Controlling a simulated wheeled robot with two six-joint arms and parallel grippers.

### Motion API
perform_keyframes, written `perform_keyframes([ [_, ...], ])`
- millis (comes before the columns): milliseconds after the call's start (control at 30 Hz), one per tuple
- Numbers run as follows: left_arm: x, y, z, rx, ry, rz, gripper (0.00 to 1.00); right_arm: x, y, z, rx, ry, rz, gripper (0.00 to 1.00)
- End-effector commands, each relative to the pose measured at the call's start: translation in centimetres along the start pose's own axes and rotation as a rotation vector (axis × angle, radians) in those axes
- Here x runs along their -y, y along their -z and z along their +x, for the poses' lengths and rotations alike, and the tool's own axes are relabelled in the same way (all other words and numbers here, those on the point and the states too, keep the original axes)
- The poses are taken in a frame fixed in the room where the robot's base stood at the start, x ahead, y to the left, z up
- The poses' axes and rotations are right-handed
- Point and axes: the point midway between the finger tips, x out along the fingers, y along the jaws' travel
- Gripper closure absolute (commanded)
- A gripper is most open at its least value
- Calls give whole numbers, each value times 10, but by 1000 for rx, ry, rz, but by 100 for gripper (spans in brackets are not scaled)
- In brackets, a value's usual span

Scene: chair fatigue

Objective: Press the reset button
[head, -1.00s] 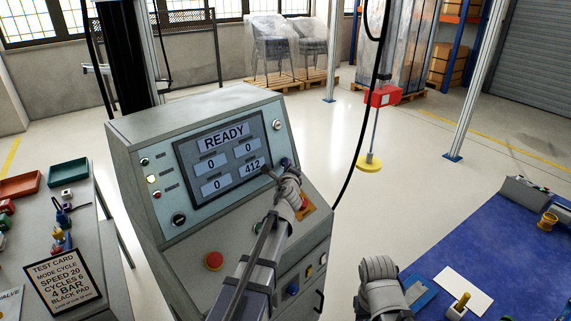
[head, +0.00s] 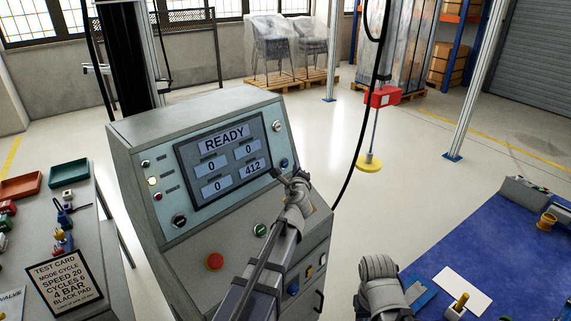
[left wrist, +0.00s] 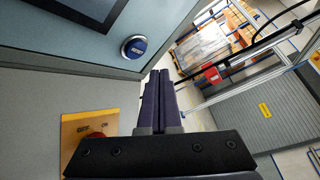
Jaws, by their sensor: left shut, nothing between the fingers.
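The blue button with small lettering (left wrist: 134,47), which I take to be the reset button, sits in a metal ring at the lower right of the machine's panel. It also shows in the head view (head: 284,163), right of the screen. My left gripper (head: 278,174) is shut and empty, just below and left of that button in the head view. In the left wrist view its dark fingers (left wrist: 160,82) point past the button's lower right, apart from it in the picture. The exact gap in depth is unclear. My right gripper's fingers do not show.
The screen (head: 223,158) reads READY with 0, 0, 0 and 412. A red button (head: 214,261) and a green button (head: 260,230) sit on the sloping desk. A yellow plate (left wrist: 72,130) with a red knob lies near my left gripper. A black cable hangs at right.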

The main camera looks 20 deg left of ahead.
Motion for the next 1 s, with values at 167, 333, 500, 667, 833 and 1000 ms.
perform_keyframes([
  [167,9,8,-13,-1,0,1,100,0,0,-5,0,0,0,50],
  [333,14,13,-18,0,0,0,100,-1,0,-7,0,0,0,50],
  [500,14,14,-19,1,0,0,100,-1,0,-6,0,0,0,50],
  [667,14,14,-19,0,0,0,100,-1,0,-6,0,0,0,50],
  [833,14,14,-19,0,0,0,100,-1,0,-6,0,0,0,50],
  [1000,14,14,-19,0,0,0,100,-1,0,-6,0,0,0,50],
])
